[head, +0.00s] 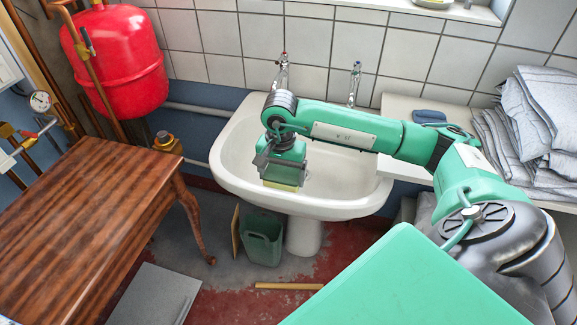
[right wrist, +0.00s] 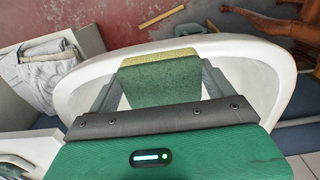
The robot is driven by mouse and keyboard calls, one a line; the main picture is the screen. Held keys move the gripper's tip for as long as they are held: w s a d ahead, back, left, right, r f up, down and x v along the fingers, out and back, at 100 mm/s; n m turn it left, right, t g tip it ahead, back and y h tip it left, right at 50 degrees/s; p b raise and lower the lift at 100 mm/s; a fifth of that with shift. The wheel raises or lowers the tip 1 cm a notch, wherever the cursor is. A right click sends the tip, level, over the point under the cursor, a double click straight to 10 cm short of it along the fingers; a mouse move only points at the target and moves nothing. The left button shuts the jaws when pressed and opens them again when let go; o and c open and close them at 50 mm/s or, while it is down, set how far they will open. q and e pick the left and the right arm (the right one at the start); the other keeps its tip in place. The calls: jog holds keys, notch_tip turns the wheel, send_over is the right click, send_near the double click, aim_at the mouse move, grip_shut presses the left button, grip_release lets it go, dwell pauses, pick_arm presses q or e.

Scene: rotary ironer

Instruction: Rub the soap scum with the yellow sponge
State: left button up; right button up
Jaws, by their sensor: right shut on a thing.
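My right gripper (head: 280,176) reaches down into the white sink basin (head: 228,168), near its front rim. It is shut on the sponge (head: 281,187), whose pale yellow edge shows below the fingers. In the right wrist view the sponge (right wrist: 160,80) sits between the two grey fingers, with a green face and a yellow far edge. The white basin rim (right wrist: 77,82) curves around it there. Whether the sponge touches the basin cannot be told. I cannot make out any soap scum on the basin. My left gripper is not in view.
Two taps (head: 283,70) stand at the back of the sink. A wooden table (head: 90,215) is at the left, below a red tank (head: 118,60). Folded grey cloths (head: 525,125) lie on the white counter at the right.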

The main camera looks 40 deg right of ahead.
jog(key=shift+r+p, duration=0.4)
jog(key=shift+r, duration=0.8)
